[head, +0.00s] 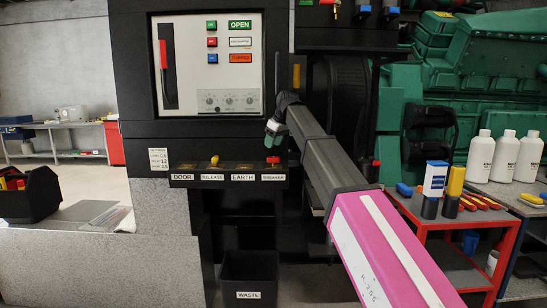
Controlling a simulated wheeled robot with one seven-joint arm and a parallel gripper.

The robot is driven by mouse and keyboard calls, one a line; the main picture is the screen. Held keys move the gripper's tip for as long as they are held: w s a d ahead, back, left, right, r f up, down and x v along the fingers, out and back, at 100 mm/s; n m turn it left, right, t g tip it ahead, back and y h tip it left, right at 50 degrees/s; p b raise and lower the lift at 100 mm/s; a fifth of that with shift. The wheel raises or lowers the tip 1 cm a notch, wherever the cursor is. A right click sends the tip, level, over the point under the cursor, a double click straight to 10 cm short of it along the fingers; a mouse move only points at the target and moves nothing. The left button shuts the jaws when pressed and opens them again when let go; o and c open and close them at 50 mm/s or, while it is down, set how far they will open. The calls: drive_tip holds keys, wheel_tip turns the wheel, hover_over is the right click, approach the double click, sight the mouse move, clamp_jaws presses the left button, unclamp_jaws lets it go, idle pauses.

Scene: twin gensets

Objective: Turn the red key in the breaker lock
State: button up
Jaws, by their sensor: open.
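The red key (273,160) stands in the lock above the BREAKER label (273,177), at the right end of a dark shelf of locks on the black cabinet. My gripper (270,143) points down just above the key, small and dark in the head view. Its jaws are open and look empty. A small gap seems to show between fingertips and key, but I cannot tell the depth. The key's lower part and slot are too small to make out.
A yellow key (214,160) stands above the RELEASE label, left of the red key. The breaker panel (207,65) is above. A waste bin (249,280) is below. A red cart (425,235) with tools and bottles beyond stand right. A black tote (35,195) is left.

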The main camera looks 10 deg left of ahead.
drive_tip(key=shift+w+d+n+g, duration=0.15)
drive_tip(key=shift+n+g, duration=0.25)
drive_tip(key=shift+n, duration=0.8)
drive_tip(key=n, duration=0.1)
drive_tip(key=d+n+g, duration=0.1)
drive_tip(key=n, duration=0.1)
drive_tip(key=f+n, duration=0.1)
drive_tip(key=shift+w+d+n+g, duration=0.15)
drive_tip(key=shift+d+n+g, duration=0.15)
drive_tip(key=shift+g, duration=0.1)
drive_tip(key=shift+f+n, duration=0.1)
drive_tip(key=shift+n, duration=0.2)
drive_tip(key=shift+x, duration=2.6)
